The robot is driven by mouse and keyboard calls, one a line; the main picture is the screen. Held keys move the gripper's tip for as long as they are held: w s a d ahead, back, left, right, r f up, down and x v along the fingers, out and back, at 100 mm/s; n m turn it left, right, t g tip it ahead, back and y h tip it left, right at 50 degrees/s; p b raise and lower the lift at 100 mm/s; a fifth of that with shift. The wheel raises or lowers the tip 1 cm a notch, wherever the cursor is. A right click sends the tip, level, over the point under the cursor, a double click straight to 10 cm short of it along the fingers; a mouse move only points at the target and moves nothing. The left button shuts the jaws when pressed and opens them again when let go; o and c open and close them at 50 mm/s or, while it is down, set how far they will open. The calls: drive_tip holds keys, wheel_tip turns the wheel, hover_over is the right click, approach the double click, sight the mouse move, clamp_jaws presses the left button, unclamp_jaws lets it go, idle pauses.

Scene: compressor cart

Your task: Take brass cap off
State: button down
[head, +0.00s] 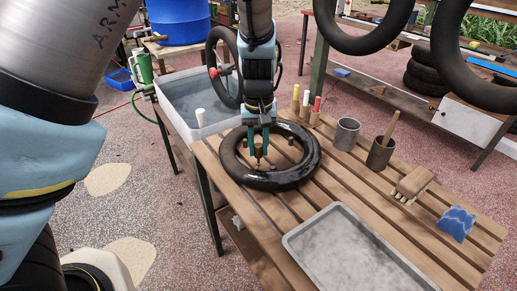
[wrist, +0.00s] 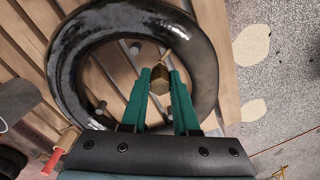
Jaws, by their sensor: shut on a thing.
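A black inner tube (head: 302,177) lies flat on the slatted wooden table; it fills much of the wrist view (wrist: 72,60). My gripper (head: 258,150) points down over the tube's left part. In the wrist view, its teal fingers (wrist: 161,77) are closed around a small brass cap (wrist: 160,84) near the tube's inner edge. A thin brass-coloured stem shows just beyond the fingertips. The fingers hide part of the cap, and I cannot tell whether it still sits on the stem.
A grey tray (head: 355,262) lies at the table's front. A grey cup (head: 347,134), a brown pot (head: 380,152), a brush (head: 412,184) and a blue cloth (head: 456,222) stand or lie to the right. A water basin (head: 181,97) is behind left. Tubes hang overhead at upper right.

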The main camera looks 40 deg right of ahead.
sight(258, 145)
drive_tip(key=shift+r, duration=0.15)
wheel_tip(258, 145, up, 15)
drive_tip(key=p, duration=0.3)
idle(0.3)
idle(0.3)
